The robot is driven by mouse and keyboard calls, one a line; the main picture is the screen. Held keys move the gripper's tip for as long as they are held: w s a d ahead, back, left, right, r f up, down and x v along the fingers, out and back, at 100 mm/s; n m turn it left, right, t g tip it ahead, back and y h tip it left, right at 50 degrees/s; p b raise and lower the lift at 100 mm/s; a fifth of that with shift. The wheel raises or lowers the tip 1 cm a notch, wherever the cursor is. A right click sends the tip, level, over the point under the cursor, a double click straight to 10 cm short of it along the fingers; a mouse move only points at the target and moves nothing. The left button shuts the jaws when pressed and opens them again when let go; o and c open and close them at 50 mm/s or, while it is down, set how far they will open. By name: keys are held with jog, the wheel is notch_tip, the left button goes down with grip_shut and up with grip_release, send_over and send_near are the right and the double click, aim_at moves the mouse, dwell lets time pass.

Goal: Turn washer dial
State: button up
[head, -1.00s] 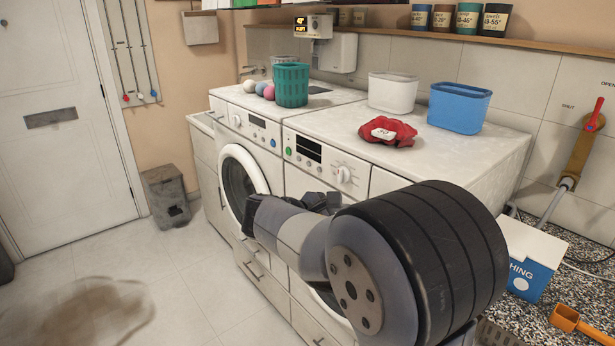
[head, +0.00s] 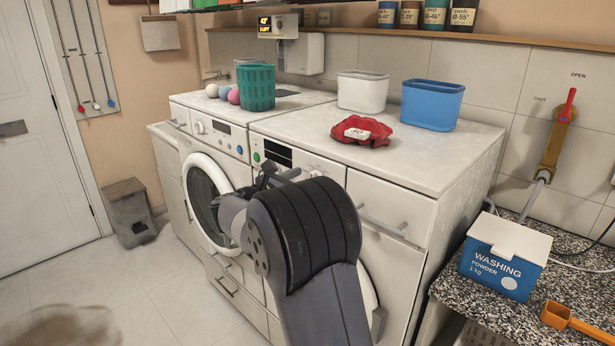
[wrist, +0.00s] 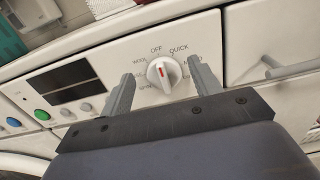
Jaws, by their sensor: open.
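The washer dial (wrist: 163,73) is a round white knob with a red mark, on the white front panel of the right-hand washer. Its red mark points up, near the OFF label, with QUICK to the right. My gripper (wrist: 160,70) is open, its two grey fingers on either side of the dial in the wrist view; I cannot tell whether they touch it. In the head view my gripper (head: 281,175) is at the right washer's panel, and my arm hides most of the dial area.
A dark display (wrist: 62,88) and a green button (wrist: 42,115) are left of the dial. A drawer handle (head: 385,218) sticks out at right. On top are a red cloth (head: 362,134), a blue tub (head: 432,106) and a white tub (head: 362,92). A washing powder box (head: 505,258) stands right.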

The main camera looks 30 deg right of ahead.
jog(key=shift+x, duration=0.9)
jog(key=shift+c, duration=0.3)
jog(key=c, duration=0.9)
